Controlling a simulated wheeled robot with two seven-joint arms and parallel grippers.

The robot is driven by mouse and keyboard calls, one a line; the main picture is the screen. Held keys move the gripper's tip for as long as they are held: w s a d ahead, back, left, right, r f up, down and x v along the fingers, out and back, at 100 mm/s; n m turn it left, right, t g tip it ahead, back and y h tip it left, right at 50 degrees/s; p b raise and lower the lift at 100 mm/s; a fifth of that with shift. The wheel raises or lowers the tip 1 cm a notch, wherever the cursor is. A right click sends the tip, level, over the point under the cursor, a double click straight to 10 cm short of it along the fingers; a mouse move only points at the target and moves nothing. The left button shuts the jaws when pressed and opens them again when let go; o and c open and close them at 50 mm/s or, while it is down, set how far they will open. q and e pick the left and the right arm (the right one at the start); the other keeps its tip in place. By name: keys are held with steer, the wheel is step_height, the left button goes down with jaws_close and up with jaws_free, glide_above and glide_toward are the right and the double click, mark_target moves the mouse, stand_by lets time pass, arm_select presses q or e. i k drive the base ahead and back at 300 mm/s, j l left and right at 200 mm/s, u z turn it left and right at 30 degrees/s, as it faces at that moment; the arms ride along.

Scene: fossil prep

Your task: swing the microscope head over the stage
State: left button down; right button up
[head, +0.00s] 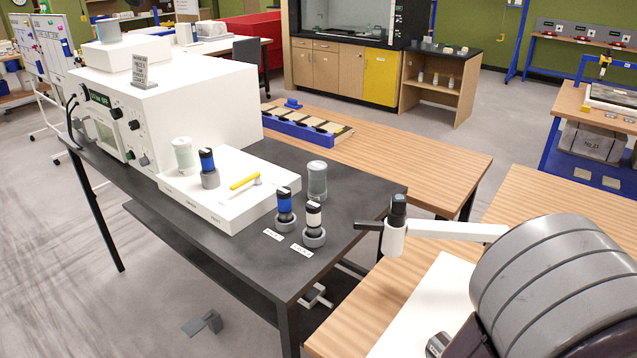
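The microscope head (396,238) is a short white cylinder with a black eyepiece on top. A black stub (368,225) sticks out to its left. A white horizontal arm (460,230) runs right from it and disappears behind a large grey rounded link of my own arm. A white base plate (418,300) lies on the wooden table, with a dark round knob (438,343) near the bottom edge. The head appears beyond the plate's upper left edge. The post and much of the plate are hidden, and I cannot make out the stage. Neither gripper is in view.
A black table (340,235) on the left holds a white cabinet (195,100), a white tray (245,210) with a yellow-handled tool, and several jars. Another wooden table (420,160) with a blue tray (300,127) stands behind. My large link blocks the lower right.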

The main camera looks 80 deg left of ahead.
mark_target(394, 228)
steer(key=k+j, duration=0.2)
steer(key=j, duration=0.2)
steer(key=k+j, duration=0.2)
steer(key=j, duration=0.2)
steer(key=k+j, duration=0.2)
steer(key=j, duration=0.2)
steer(key=k+j, duration=0.2)
steer(key=j, duration=0.25)
steer(key=k+j, duration=0.2)
steer(key=j, duration=0.2)
steer(key=k+j, duration=0.2)
steer(key=j, duration=0.2)
steer(key=k+j, duration=0.2)
steer(key=j, duration=0.2)
steer(key=k+j, duration=0.2)
steer(key=j, duration=0.2)
